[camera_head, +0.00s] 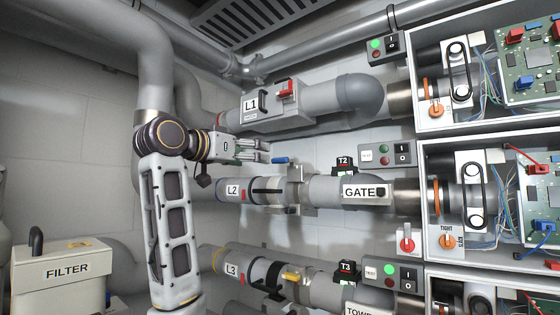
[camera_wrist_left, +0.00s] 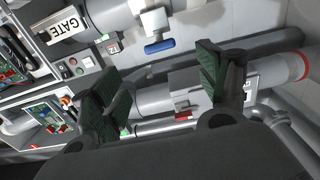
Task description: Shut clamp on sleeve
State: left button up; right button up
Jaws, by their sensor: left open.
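The L2 pipe (camera_head: 234,190) runs across the middle of the head view to the GATE section (camera_head: 340,189). A grey clamp (camera_head: 293,187) sits around it at the joint. A blue handle (camera_head: 280,160) shows just above the clamp. The blue handle also shows in the wrist view (camera_wrist_left: 160,46), beyond the fingers. Whether the clamp is latched cannot be told. My left gripper (camera_head: 262,152) is just left of the blue handle, close to it and apparently not around it. Its two dark green fingers (camera_wrist_left: 162,88) are spread and empty. My right gripper is not in view.
The L1 pipe with a grey box and red handle (camera_head: 286,88) is above. The L3 pipe with a yellow handle (camera_head: 292,276) is below. Open electrical boxes (camera_head: 424,150) stand at the right. A FILTER box (camera_head: 60,278) is at lower left.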

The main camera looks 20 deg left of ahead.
aim_at(278, 160)
pick_arm(q)
jog(key=shift+p+x, duration=2.35)
jog(key=shift+x, duration=4.35)
jog(key=shift+f, duration=0.1)
jog(key=shift+c, duration=0.4)
jog(key=c, duration=1.4)
